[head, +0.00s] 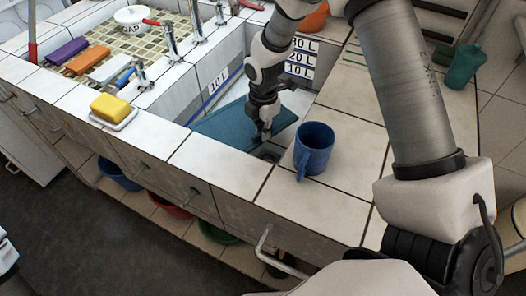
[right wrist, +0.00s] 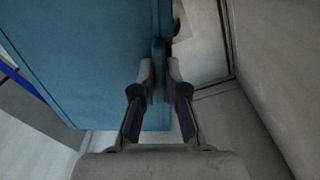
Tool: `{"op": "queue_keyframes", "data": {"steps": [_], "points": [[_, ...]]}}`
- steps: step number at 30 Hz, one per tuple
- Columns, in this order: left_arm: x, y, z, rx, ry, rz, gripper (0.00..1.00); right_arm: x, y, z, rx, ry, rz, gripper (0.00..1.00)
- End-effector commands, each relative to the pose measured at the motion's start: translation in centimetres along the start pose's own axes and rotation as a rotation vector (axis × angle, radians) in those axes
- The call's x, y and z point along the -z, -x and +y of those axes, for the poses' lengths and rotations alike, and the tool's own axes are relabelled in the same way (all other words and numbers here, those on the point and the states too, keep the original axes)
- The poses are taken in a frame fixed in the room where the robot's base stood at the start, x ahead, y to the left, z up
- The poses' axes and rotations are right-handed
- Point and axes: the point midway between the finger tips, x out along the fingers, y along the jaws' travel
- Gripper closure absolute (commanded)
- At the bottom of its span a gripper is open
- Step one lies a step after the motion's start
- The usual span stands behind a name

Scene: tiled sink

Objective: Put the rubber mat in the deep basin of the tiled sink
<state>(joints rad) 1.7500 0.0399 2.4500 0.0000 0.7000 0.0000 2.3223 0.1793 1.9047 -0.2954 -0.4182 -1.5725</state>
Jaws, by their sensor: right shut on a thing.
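The rubber mat (head: 226,127) is a flat teal sheet inside the deep basin (head: 291,101) of the tiled sink, tilted in the head view. My right gripper (head: 264,132) reaches down into the basin and is shut on the mat's edge. In the right wrist view the mat (right wrist: 95,55) fills the upper left, and the fingertips of my right gripper (right wrist: 159,80) pinch a raised part at its right edge. I cannot tell how much of the mat touches the basin floor. My left gripper is not in view.
A blue mug (head: 314,148) stands on the tiled rim close to the right of my gripper. A yellow sponge (head: 110,107) lies on a white dish at the front left. Taps (head: 171,42) line the divider beside the shallow tiled basin (head: 125,45).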

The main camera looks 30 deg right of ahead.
Motion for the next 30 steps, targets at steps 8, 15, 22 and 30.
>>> {"op": "queue_keyframes", "data": {"steps": [8,15,22,30], "points": [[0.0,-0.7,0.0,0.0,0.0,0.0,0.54,0.0,-4.6,0.0,0.0,0.001,-0.001,1.0],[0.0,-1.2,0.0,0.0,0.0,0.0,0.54,0.0,-8.1,-0.1,0.001,0.001,-0.001,1.0],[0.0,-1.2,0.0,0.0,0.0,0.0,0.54,0.0,-9.1,0.0,-0.002,0.001,-0.001,1.0],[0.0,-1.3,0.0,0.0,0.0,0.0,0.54,0.0,-9.4,-0.1,0.0,0.0,0.0,0.63]]}}
